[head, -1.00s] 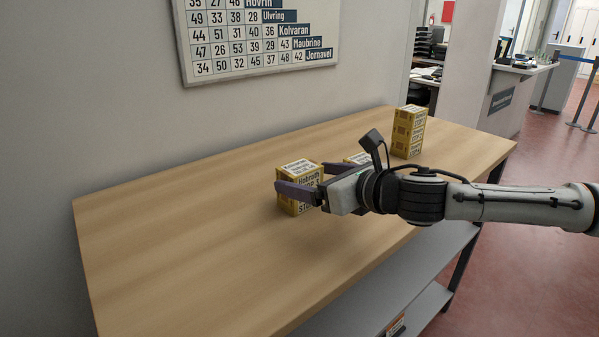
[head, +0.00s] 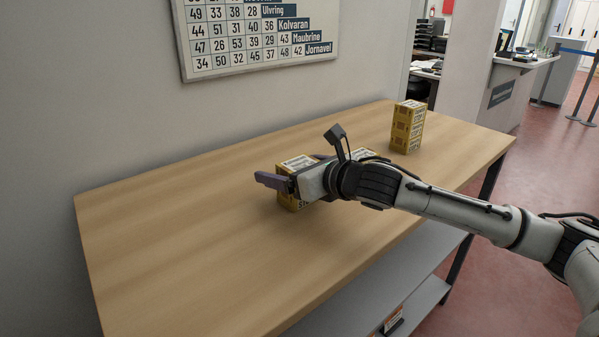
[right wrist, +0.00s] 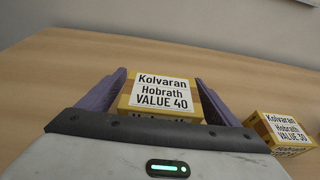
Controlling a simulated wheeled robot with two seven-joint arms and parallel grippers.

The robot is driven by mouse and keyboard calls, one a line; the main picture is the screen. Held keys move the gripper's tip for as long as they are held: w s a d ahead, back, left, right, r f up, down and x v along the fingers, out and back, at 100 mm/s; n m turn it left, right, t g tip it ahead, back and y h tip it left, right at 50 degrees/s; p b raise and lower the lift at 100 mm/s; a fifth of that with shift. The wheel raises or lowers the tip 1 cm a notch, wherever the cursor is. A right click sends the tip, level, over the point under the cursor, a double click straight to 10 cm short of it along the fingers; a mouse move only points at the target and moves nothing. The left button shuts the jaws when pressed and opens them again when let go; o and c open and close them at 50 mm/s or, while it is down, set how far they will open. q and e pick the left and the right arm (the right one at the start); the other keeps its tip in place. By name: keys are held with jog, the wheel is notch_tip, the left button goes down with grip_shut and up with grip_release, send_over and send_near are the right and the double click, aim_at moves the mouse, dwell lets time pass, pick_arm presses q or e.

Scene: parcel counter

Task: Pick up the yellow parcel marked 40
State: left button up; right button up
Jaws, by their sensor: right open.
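The yellow parcel marked 40 (right wrist: 162,93) lies between the two purple fingers of my right gripper (right wrist: 165,88) in the right wrist view. Its white label reads Kolvaran, Hobrath, VALUE 40. The jaws are open, with a finger on each side of the parcel. In the head view the parcel (head: 296,163) stands on the wooden table (head: 190,240), partly hidden by my right gripper (head: 297,168). My left gripper is not in view.
A second yellow parcel, marked VALUE 30 (right wrist: 284,131), stands close by on the right, mostly hidden by my arm in the head view. A stack of yellow parcels (head: 407,128) stands at the table's far right. The left of the table is clear. A number board (head: 260,38) hangs on the wall.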

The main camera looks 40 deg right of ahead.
jog(key=shift+r, duration=0.1)
jog(key=c, duration=1.3)
